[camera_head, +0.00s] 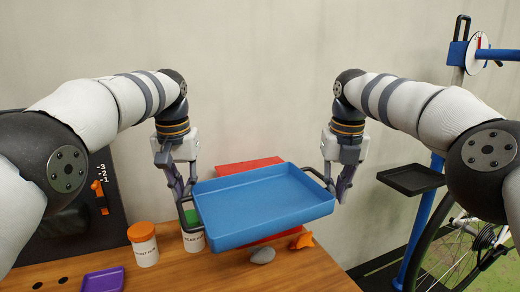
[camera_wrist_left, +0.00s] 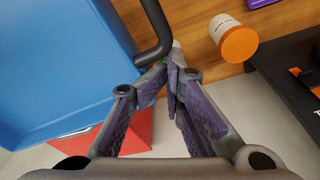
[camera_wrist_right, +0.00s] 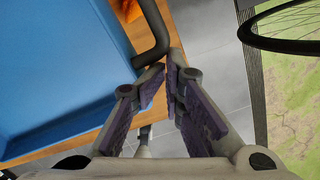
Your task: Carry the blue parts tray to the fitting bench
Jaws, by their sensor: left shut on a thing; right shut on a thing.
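The blue parts tray (camera_head: 265,203) is empty and held up in the air above the wooden bench, slightly tilted in the head view. It has a dark handle at each end. My left gripper (camera_head: 181,198) is shut on the tray's left handle, which also shows in the left wrist view (camera_wrist_left: 155,30). My right gripper (camera_head: 337,190) is shut on the right handle, which shows in the right wrist view (camera_wrist_right: 155,30). I cannot tell from these frames whether the wooden bench is the fitting bench.
A bicycle wheel (camera_head: 450,250) and black tray (camera_head: 411,179) are at right.

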